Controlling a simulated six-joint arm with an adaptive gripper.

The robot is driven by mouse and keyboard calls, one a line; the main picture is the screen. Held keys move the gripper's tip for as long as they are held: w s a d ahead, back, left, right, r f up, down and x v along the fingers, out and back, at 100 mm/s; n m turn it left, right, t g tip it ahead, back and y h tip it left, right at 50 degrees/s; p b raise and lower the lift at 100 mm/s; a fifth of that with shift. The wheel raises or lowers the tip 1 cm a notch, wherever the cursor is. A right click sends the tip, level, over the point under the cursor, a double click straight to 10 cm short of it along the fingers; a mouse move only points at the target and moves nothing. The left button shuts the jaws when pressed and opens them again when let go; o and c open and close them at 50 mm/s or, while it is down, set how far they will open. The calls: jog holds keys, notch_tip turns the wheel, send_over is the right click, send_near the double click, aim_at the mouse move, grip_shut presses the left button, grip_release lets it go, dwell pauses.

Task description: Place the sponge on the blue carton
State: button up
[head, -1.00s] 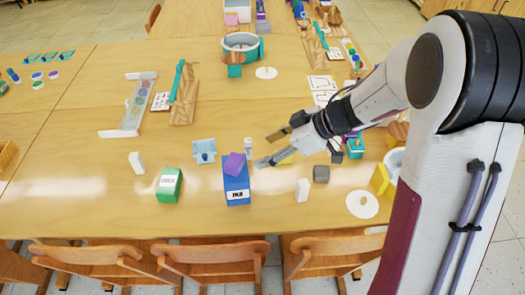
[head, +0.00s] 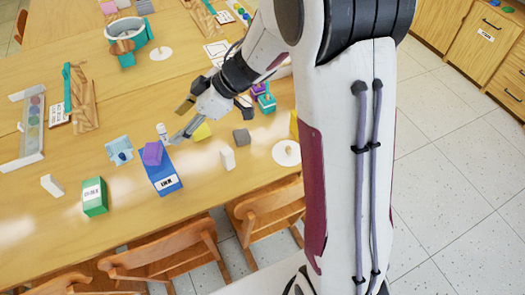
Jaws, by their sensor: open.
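The sponge (head: 153,153), a small purple block, lies tilted on the top end of the blue carton (head: 165,182). The carton is on the wooden table near its front edge, with a white label facing the front. My gripper (head: 179,124) is open and empty, just behind and to the right of the sponge. Its fingers are spread and apart from the sponge. The nearer fingertip is close to the carton's top right side.
A green carton (head: 94,197) stands left of the blue one. A white block (head: 228,158), a grey cube (head: 242,138) and a white disc (head: 286,153) are to the right. A small white bottle (head: 162,131) stands close behind the sponge. Chairs (head: 170,255) line the front edge.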

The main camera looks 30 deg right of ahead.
jog(key=w+d+r+m+t+h, duration=0.2)
jog(key=w+d+r+t, duration=0.1)
jog(key=r, duration=0.3)
jog(key=w+d+r+m+t+h, duration=0.1)
jog(key=w+d+r+t+h, duration=0.1)
jog(key=d+r+t, duration=0.3)
jog(key=s+d+r+m+h, duration=0.6)
jog(key=s+d+r, duration=0.1)
jog(key=d+r, duration=0.1)
jog(key=s+d+f+m+g+h, duration=0.1)
jog(key=s+d+f+m+g, duration=0.15)
jog(key=s, duration=0.85)
jog(key=s+a+f+m+g+y, duration=0.1)
jog(key=s+a+f+g, duration=0.1)
jog(key=s, duration=0.5)
jog(key=s+a+f+g+y, duration=0.2)
jog(key=s+a, duration=0.3)
jog(key=s, duration=0.2)
jog(key=shift+s+f+m, duration=0.15)
jog(key=shift+s+m, duration=0.2)
jog(key=shift+s, duration=0.05)
